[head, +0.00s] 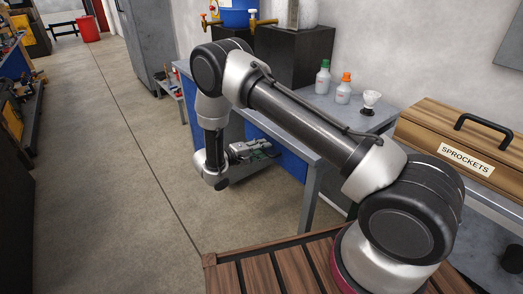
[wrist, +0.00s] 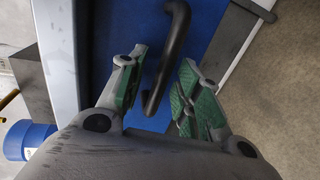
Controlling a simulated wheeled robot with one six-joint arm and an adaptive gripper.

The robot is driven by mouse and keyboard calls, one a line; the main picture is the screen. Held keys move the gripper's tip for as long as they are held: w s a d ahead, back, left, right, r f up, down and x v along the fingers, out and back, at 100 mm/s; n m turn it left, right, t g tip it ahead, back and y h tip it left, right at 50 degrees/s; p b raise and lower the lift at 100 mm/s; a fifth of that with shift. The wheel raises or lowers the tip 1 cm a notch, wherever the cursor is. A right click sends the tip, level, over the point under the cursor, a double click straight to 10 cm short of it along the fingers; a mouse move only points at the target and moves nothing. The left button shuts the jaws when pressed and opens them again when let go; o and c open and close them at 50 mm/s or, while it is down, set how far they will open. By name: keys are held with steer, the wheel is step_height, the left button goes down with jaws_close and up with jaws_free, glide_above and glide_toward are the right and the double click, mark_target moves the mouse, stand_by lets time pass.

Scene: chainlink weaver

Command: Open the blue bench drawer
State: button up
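The blue drawer front (wrist: 118,25) fills the middle of the wrist view. Its black bar handle (wrist: 176,35) runs down through the gap between my fingertips. My gripper (wrist: 162,68) is open, with a green-padded finger on each side of the handle. A gap shows between the handle and the right finger; the left finger is close to it, and contact cannot be told. In the head view, my gripper (head: 254,150) is at the blue front of the bench (head: 284,158). There the handle is hidden, and I cannot tell whether the drawer is out at all.
On the bench top stand a green-capped bottle (head: 323,78), an orange-capped bottle (head: 343,88) and a dark block (head: 296,55). A wooden sprockets box (head: 450,145) is at the right. Open concrete floor (head: 130,190) lies left of my arm.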

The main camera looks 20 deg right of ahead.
jaws_close()
